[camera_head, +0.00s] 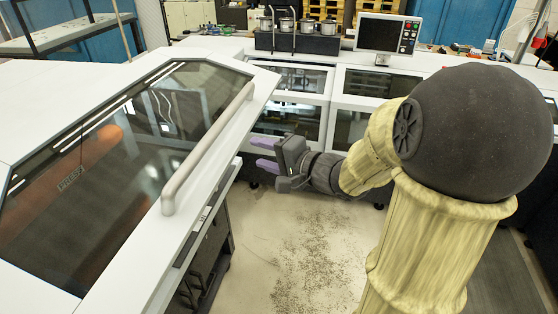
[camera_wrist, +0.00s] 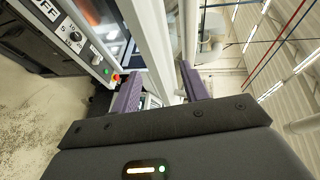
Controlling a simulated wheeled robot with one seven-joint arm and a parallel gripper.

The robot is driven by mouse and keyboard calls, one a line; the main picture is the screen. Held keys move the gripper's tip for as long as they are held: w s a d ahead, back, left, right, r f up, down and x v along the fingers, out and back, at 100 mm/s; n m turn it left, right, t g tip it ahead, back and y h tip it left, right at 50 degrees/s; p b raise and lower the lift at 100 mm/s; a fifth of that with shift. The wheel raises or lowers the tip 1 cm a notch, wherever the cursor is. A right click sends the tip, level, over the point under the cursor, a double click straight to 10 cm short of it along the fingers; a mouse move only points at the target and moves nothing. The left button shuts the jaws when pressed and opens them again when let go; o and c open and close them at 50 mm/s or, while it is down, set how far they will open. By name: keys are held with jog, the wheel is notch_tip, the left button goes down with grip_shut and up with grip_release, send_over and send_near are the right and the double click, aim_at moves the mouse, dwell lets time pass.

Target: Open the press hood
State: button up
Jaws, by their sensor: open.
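The press hood (camera_head: 130,155) fills the left of the head view, a white frame around a large dark window. It appears lowered. A long pale grey handle (camera_head: 208,147) runs along its right side. My gripper (camera_head: 262,154) is to the right of the handle, apart from it, with its two purple fingers spread and pointing left. Nothing is seen held. In the wrist view my gripper (camera_wrist: 158,80) has its fingers apart, and long white edges run beyond and between them. I cannot tell which of these edges is the handle.
White machine cabinets with windows (camera_head: 290,115) stand behind my gripper, with a monitor (camera_head: 388,35) on top. Bare speckled floor (camera_head: 310,250) lies below the gripper. In the wrist view a control panel (camera_wrist: 75,38) with a dial and buttons is at upper left.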

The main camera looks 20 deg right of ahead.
jog(key=v, duration=0.4)
jog(key=shift+s, duration=0.1)
jog(key=shift+d, duration=0.1)
jog(key=shift+c, duration=0.3)
